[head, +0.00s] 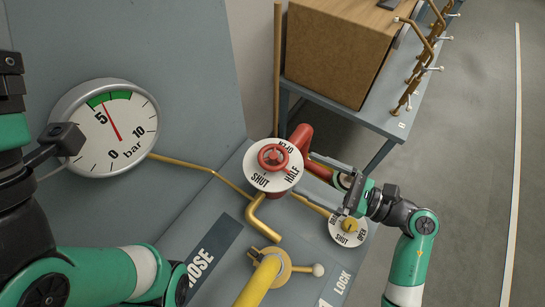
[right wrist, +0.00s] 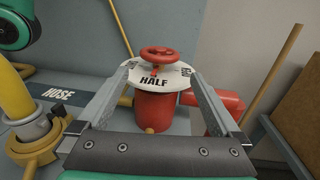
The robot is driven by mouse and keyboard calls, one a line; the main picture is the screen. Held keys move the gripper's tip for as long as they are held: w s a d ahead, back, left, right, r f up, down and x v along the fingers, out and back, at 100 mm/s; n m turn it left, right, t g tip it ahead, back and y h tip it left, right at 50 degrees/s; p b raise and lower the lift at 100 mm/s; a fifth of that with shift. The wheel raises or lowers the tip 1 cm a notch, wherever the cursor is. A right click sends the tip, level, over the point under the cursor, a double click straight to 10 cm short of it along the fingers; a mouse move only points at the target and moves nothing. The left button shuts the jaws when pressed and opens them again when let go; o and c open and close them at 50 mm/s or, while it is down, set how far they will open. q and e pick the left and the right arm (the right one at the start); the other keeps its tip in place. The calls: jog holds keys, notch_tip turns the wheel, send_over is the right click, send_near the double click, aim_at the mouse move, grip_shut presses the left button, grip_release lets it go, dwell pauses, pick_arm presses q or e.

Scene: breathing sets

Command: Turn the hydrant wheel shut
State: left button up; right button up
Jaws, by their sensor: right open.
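The red hydrant wheel (head: 272,156) sits on top of a white round dial (head: 262,180) marked OPEN, HALF and SHUT. In the right wrist view the wheel (right wrist: 160,55) stands above its red hydrant body (right wrist: 152,112), and a small red mark shows just above the word HALF. My right gripper (head: 328,184) is open and empty, to the right of the wheel in the head view. In the right wrist view its two fingers (right wrist: 161,72) reach towards the dial from the HALF side, one on each side. My left gripper (head: 60,142) shows only partly, in front of the gauge; its jaws are unclear.
A pressure gauge (head: 105,127) stands at the left, its needle near 5. A smaller dial (head: 348,231) with a yellow knob lies below my right gripper. A yellow hose pipe (head: 262,280) is at the front. A brown box (head: 335,55) stands on a table behind.

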aim_at(273, 158)
jog(key=b+x, duration=0.1)
jog(key=x, duration=0.9)
jog(key=shift+a+b, duration=0.1)
jog(key=shift+b, duration=0.25)
jog(key=shift+c, duration=0.3)
jog(key=c, duration=1)
jog(key=shift+r+t+p, duration=0.1)
jog(key=shift+t+p, duration=0.2)
jog(key=shift+p, duration=0.3)
jog(key=m+t+h+p, duration=0.7)
jog(key=h+p, duration=0.1)
jog(key=p, duration=0.4)
jog(key=shift+r, duration=0.1)
jog(key=shift+f+m+t+h+p, duration=0.25)
jog(key=shift+m+t+h+p, duration=0.55)
jog(key=shift+m+h+p, duration=0.55)
